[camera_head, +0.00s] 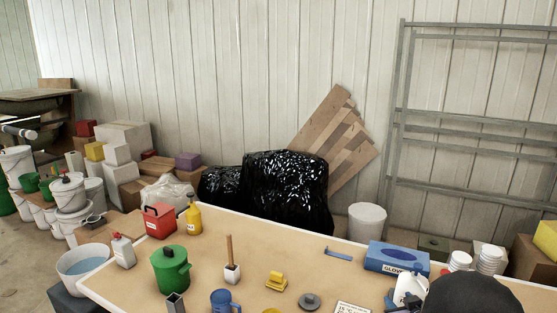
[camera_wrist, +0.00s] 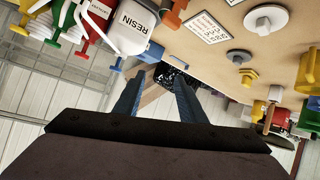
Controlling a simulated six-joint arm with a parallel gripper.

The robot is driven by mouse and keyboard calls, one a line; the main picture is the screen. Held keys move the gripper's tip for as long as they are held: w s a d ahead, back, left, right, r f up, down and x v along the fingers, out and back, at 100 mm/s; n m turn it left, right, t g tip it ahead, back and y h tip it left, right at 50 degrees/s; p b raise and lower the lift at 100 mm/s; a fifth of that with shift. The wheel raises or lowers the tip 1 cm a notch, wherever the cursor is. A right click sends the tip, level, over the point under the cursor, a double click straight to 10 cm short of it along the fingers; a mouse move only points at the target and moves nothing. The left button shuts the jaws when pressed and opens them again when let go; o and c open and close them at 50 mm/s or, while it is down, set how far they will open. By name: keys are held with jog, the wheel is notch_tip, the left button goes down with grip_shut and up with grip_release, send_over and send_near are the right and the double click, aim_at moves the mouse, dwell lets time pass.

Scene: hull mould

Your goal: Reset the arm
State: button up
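My gripper (camera_wrist: 156,82) shows in the wrist view with its two dark blue fingers apart. The gap between them is empty, with a dark, shiny patch in the background behind it. The fingers extend toward the top of that picture from a dark, wide gripper body. Nothing is held. A white jug marked RESIN (camera_wrist: 130,28) appears just above the left finger; I cannot tell how far it is from the finger. My gripper cannot be made out in the head view.
The tan table (camera_head: 335,278) carries a green pot (camera_head: 171,270), a blue glove box (camera_head: 397,259), a red box (camera_head: 159,221), a yellow bottle (camera_head: 194,216) and a wooden-handled brush (camera_head: 230,262). Paper cups (camera_head: 490,261) stand at right. A water bucket (camera_head: 84,264) stands beside the left edge.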

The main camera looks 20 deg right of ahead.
jog(key=s+a+f+n+g+y+p, duration=0.1)
jog(key=s+a+g+y+p, duration=0.2)
jog(key=a, duration=1)
jog(key=s+a+f+g+y, duration=0.15)
jog(key=a+g, duration=0.25)
jog(key=a, duration=1)
jog(key=s+a+r+n+g+p, duration=0.1)
jog(key=s+a+g, duration=0.2)
jog(key=s+a, duration=0.6)
jog(key=shift+s+a+r+n+g+y, duration=0.2)
jog(key=shift+s+r+n+g+y, duration=0.1)
jog(key=shift+y, duration=0.15)
